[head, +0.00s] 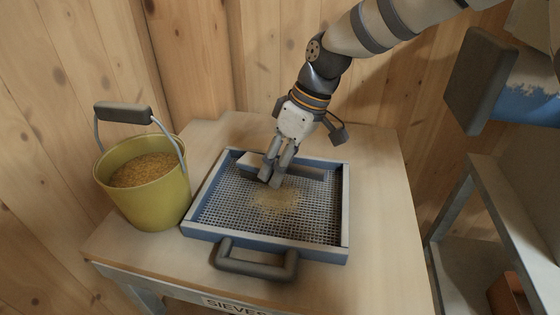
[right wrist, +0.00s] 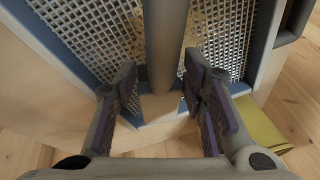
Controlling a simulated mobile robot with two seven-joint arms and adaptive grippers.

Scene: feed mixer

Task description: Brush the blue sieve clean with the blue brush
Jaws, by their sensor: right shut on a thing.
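The blue sieve (head: 348,215) lies flat on the table, with a grey mesh, a blue frame and a dark handle at its front. A patch of yellowish crumbs (head: 275,200) lies in the middle of the mesh. My right gripper (head: 271,178) is over the back part of the sieve, shut on the brush (head: 308,172). Its grey handle (right wrist: 167,45) runs between the fingers in the right wrist view, with a pale end near the sieve's frame. No blue shows on the brush, and its bristles cannot be made out. My left gripper is not in view.
A yellow bucket (head: 160,205) of grain with a raised handle stands left of the sieve. The table (head: 375,180) is bare right of the sieve. A grey and blue machine (head: 520,95) stands at the right. A plank wall closes the back.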

